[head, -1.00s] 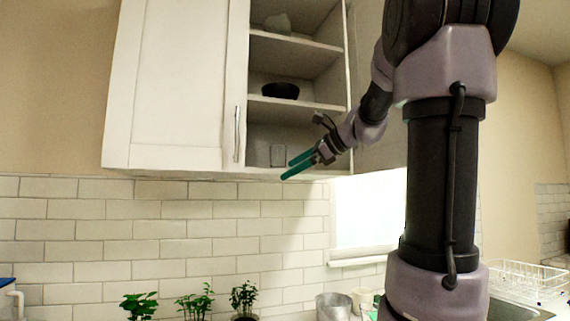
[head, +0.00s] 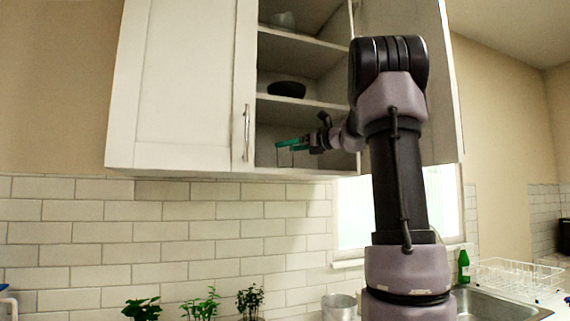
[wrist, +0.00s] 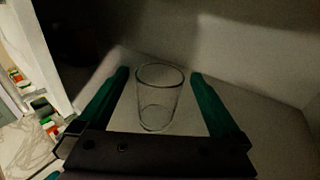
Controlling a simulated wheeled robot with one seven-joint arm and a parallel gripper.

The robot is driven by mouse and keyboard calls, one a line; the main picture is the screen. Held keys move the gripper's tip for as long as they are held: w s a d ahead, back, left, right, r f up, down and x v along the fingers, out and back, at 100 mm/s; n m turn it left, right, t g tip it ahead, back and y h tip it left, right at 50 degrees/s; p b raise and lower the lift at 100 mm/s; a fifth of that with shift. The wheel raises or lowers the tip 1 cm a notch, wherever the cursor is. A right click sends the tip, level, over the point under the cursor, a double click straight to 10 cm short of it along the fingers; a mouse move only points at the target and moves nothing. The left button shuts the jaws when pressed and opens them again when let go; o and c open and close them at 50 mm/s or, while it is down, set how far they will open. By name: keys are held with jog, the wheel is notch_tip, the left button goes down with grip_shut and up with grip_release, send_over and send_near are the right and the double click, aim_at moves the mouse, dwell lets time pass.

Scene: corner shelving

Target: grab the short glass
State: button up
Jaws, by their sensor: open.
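The short glass (wrist: 158,98) is clear and stands upright on the cabinet's bottom shelf. In the wrist view it is between the two green fingers of my gripper (wrist: 160,95), with a gap on each side. In the head view my gripper (head: 292,143) reaches into the lowest compartment from the right. There the glass (head: 284,158) is faint and partly hidden behind the fingers. My gripper is open and holds nothing.
The open wall cabinet (head: 250,60) has a dark bowl (head: 287,89) on the middle shelf and a pale bowl (head: 283,19) on the top shelf. Its side wall is close to my arm. Several potted plants (head: 200,304) stand below, left of the sink (head: 490,305).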

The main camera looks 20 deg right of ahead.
jog(key=shift+x, duration=1.15)
grip_shut()
